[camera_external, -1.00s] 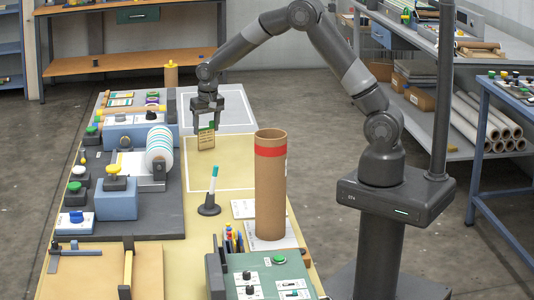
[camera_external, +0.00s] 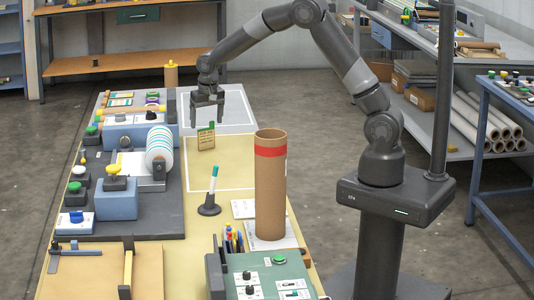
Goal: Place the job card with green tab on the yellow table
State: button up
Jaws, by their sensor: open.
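The job card (camera_external: 206,140) is a small tan card with print on it and a green tab at its top. It stands on the yellow table (camera_external: 228,172), near the front edge of the grey-white area. My gripper (camera_external: 207,122) is open and empty, just above the card, with its fingers pointing down. The fingers appear apart from the card, though one overlaps the view close to its top left. The lower edge of the card appears to rest on the yellow surface.
A tall cardboard tube (camera_external: 270,190) with a red band stands to the right. A pen in a black holder (camera_external: 209,208) stands in front of the card. Bare yellow surface lies between.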

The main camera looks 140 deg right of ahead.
notch_tip(320, 180, up, 9)
jog(key=a, duration=0.1)
jog(key=shift+w+a+r, duration=0.2)
jog(key=shift+w, duration=0.05)
jog(key=shift+w, duration=0.1)
jog(key=w+a+r+n+t, duration=0.1)
jog(key=w+a+r+n, duration=0.2)
jog(key=w+a, duration=0.45)
jog(key=w+a+r+n+t, duration=0.1)
jog(key=w+a+r+n, duration=0.25)
jog(key=a, duration=0.65)
jog(key=w+a+r+n+t, duration=0.1)
jog(key=w+a+r+n, duration=0.2)
jog(key=w+a, duration=0.45)
jog(key=s+a+r+n+t, duration=0.2)
jog(key=a+n, duration=0.4)
jog(key=a, duration=1.4)
jog(key=s+a+f+n, duration=0.1)
jog(key=s+a+n, duration=0.2)
jog(key=a, duration=0.3)
jog(key=s+a+f+n+t+y, duration=0.1)
jog(key=s+a+n, duration=0.3)
jog(key=a, duration=0.3)
jog(key=shift+s+a+f+y, duration=0.25)
jog(key=shift+s+f+y, duration=0.05)
jog(key=shift+s+f, duration=0.15)
